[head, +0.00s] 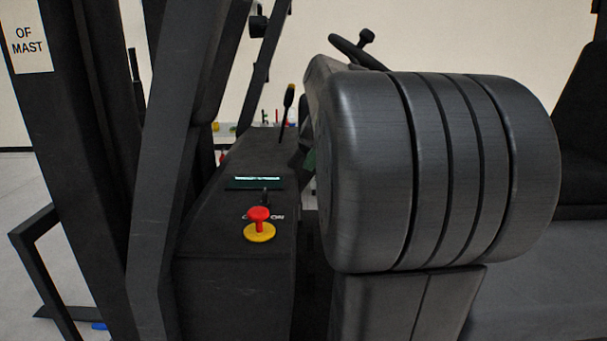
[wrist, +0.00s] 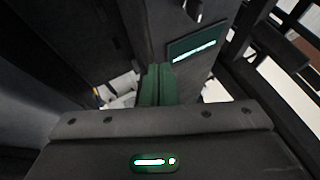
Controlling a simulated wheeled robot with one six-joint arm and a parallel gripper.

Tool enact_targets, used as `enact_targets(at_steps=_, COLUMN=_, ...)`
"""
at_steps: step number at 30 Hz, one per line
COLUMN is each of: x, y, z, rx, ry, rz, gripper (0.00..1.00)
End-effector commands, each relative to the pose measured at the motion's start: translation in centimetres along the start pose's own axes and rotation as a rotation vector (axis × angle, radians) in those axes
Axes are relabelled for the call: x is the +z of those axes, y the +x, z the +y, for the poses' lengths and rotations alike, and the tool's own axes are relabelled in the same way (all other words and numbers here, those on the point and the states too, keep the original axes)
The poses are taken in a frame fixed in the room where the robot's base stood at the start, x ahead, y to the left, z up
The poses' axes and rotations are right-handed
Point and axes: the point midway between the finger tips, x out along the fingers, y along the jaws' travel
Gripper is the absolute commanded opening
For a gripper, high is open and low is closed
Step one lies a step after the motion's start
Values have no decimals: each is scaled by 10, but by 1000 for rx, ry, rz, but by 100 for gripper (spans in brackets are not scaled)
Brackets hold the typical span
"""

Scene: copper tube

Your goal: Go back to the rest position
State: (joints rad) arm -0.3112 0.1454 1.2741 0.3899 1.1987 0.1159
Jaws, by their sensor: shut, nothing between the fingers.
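My gripper (wrist: 158,83) shows in the wrist view as two green fingers side by side, shut with nothing between them. They are near the dark console (head: 235,235), beside its small lit display (wrist: 195,50). The display also shows in the head view (head: 256,182).
A red and yellow stop knob (head: 259,225) stands on the console. A black lever (head: 287,112) rises behind it. Dark mast beams (head: 165,170) stand at the left, and a steering wheel (head: 355,48) shows at the top. Open floor (head: 50,250) lies at the far left.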

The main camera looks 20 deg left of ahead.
Motion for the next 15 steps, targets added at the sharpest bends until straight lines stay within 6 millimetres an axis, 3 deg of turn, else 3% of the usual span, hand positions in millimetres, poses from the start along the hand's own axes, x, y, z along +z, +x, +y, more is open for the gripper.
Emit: enact_targets(at_steps=15, x=0, y=-4, z=0, rx=0, ry=0, rz=-2, gripper=0)
